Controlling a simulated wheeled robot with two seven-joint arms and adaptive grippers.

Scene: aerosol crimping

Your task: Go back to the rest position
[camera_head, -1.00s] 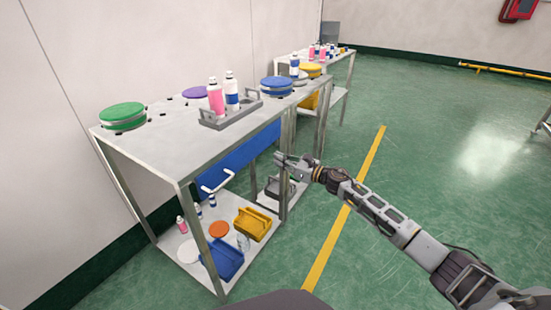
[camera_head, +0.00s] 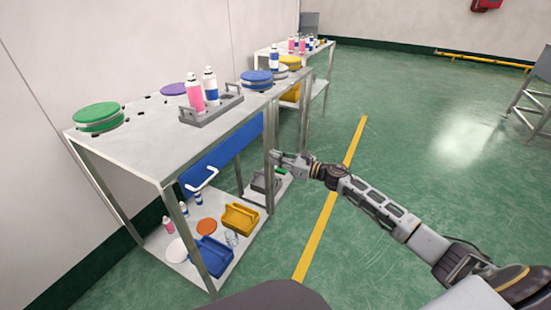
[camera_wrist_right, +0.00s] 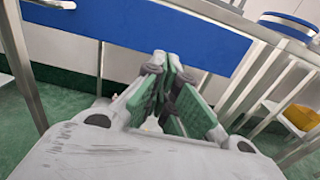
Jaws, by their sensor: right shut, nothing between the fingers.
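My right gripper (camera_head: 276,163) is at the end of the right arm, which comes in from the lower right in the head view. It is beside the front legs of the metal table (camera_head: 150,150), lower than the tabletop. In the right wrist view the gripper (camera_wrist_right: 165,62) has its green-padded fingers brought together at the tips, with nothing between them. A blue panel (camera_wrist_right: 150,38) under the tabletop lies beyond the fingers in that view. My left gripper is not in view.
The lower shelf holds a blue bin (camera_head: 213,256) and a yellow bin (camera_head: 239,217). Green floor to the right is open.

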